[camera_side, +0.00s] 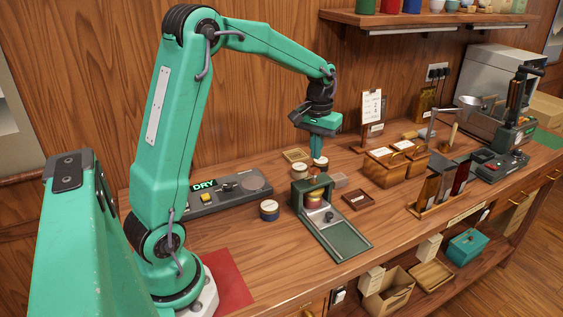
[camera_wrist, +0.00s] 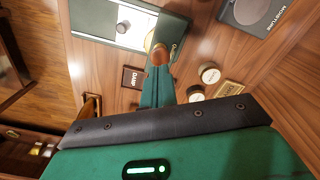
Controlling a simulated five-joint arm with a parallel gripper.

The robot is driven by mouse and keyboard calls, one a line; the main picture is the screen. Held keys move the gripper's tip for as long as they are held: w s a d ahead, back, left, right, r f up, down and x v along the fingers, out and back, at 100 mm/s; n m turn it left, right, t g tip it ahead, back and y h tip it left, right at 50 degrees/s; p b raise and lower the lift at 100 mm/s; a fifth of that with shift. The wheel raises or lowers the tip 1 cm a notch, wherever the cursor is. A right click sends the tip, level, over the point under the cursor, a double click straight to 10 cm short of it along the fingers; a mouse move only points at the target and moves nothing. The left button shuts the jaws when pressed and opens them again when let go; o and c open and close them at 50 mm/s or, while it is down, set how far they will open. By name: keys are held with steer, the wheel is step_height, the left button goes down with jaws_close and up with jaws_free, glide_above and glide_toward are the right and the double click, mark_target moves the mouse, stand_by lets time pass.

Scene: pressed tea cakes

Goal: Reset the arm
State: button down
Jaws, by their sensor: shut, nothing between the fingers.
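My green gripper (camera_side: 319,155) hangs pointing down over the middle of the bench, just behind and above the green press (camera_side: 335,232). Its fingers are together with nothing held. In the wrist view the closed green fingers (camera_wrist: 158,85) reach toward a round brown knob (camera_wrist: 160,54) by the press (camera_wrist: 120,40); I cannot tell whether they touch it. My arm is bent, with its upper part raised high and its forearm reaching right and down.
A moisture meter (camera_side: 225,193) showing DRY and a round tin (camera_side: 269,211) are left of the press. A shelf (camera_side: 430,19) hangs above.

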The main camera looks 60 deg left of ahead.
steer(key=shift+r, duration=0.1)
steer(key=s+d+r+m+t, duration=0.2)
steer(key=s+d+r+m, duration=0.1)
steer(key=s+d+r, duration=0.45)
steer(key=s+d+m+t, duration=0.1)
steer(key=s+d, duration=0.2)
steer(key=s, duration=0.3)
steer(key=s+d+m+t, duration=0.2)
steer(key=s+d, duration=0.1)
steer(key=s, duration=0.3)
steer(key=shift+s+d+t, duration=0.25)
steer(key=shift+s+t, duration=0.05)
